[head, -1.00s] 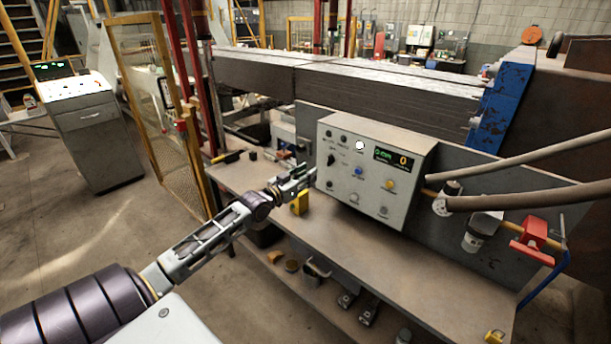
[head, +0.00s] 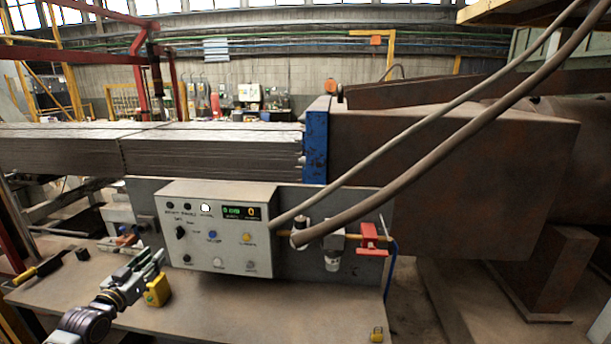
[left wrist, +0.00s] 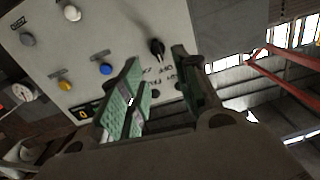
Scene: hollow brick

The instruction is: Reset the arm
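My left arm comes in from the lower left of the head view. My left gripper (head: 150,262) is just left of the grey control box (head: 218,236) with its knobs, buttons and green display. In the left wrist view the two fingers of my left gripper (left wrist: 162,95) stand apart with nothing between them. The control box also fills much of that view (left wrist: 110,35), beyond the fingers. Whether the fingers touch the box I cannot tell. My right gripper is in neither view.
A yellow object (head: 157,291) stands on the bench (head: 260,315) beside my left gripper. Hoses (head: 420,155) run down to a valve with a red handle (head: 371,238) right of the box. A hammer-like tool (head: 38,270) lies at the bench's left. The bench front is mostly clear.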

